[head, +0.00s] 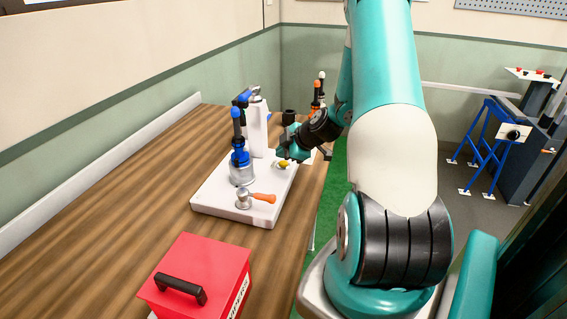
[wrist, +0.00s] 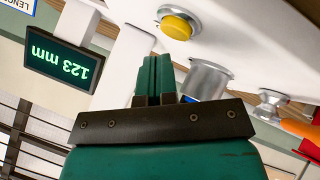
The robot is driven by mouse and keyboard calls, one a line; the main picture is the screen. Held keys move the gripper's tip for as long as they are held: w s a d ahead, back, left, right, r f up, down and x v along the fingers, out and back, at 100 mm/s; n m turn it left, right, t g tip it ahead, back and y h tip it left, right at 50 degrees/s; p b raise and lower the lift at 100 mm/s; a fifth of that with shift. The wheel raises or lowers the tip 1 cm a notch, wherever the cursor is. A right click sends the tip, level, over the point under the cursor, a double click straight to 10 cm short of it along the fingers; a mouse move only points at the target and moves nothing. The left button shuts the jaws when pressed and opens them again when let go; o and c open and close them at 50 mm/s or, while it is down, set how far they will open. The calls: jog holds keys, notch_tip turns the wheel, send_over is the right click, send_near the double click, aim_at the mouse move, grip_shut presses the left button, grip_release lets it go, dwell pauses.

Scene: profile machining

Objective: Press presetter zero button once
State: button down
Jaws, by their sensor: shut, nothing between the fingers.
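The presetter has a white base (head: 215,205) and a white column (head: 257,130) on the wooden bench. Its yellow round button (head: 284,164) sits in a metal ring on the base, and it shows near the top of the wrist view (wrist: 177,25). My gripper (head: 281,155) is over the base's right side, close to the button. In the wrist view its green fingers (wrist: 157,62) are pressed together and empty. Their tips appear just below and left of the button, with a gap in the picture. A display (wrist: 64,48) reads 123 mm, upside down.
A blue-topped tool holder (head: 240,160) stands on the base, with an orange-handled tool (head: 262,198) in front. A metal cylinder (wrist: 205,78) is beside my fingers in the wrist view. A red toolbox (head: 205,270) is at the bench front. The left bench area is clear.

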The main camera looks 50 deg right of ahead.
aim_at(283, 164)
jog(key=shift+f, duration=0.1)
jog(key=shift+f+b, duration=0.35)
jog(key=shift+b, duration=0.4)
jog(key=shift+f+b, duration=0.5)
jog(key=shift+b, duration=0.15)
dwell(0.5)
jog(key=shift+r, duration=0.2)
jog(key=shift+r+p, duration=0.4)
jog(key=shift+r, duration=0.35)
jog(key=shift+r, duration=0.1)
jog(key=shift+r+p, duration=1.25)
jog(key=shift+r, duration=1.2)
